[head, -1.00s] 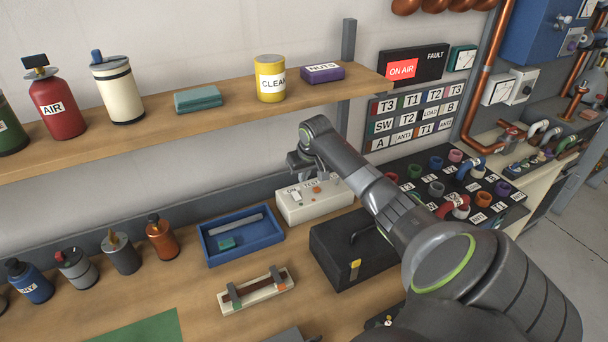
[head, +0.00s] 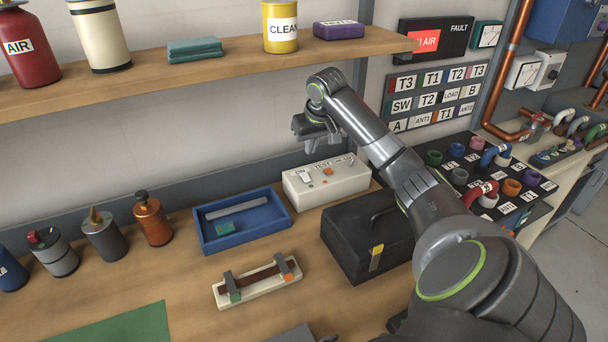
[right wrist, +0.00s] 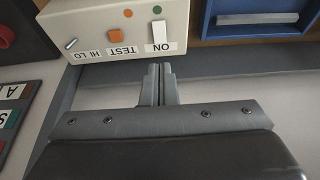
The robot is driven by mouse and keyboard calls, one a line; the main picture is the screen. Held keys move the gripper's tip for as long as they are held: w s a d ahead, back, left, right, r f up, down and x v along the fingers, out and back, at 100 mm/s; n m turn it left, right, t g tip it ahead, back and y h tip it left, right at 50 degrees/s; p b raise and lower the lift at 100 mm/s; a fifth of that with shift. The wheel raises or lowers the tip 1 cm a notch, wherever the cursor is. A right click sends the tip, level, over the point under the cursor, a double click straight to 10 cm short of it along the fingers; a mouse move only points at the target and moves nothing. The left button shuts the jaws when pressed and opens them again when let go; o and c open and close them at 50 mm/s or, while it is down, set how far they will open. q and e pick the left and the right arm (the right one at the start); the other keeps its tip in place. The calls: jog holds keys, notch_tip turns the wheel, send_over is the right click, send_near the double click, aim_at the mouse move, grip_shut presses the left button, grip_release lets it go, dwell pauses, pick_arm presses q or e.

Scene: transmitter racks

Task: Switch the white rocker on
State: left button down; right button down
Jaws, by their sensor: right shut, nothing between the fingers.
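The white rocker (head: 304,176) stands on top of a white box (head: 345,184), by the label ON. It also shows in the right wrist view (right wrist: 159,33), upper middle; I cannot tell which way it is tipped. My right gripper (head: 319,147) is above and behind the box in the head view, apart from it. In the right wrist view its fingers (right wrist: 158,70) are shut and empty, pointing toward the rocker with a gap between. My left gripper is not in view.
The box also carries an orange button (head: 327,171) by TEST and a small toggle (right wrist: 71,43) by HI LO. A blue tray (head: 243,243) lies left of it, a black case (head: 345,255) in front. The wooden shelf (head: 200,83) is above left.

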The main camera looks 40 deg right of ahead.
aim_at(304, 174)
dwell(0.4)
jog(key=p+x, duration=0.2)
jog(key=x, duration=0.8)
jog(key=shift+p, duration=0.45)
jog(key=shift+f, duration=0.15)
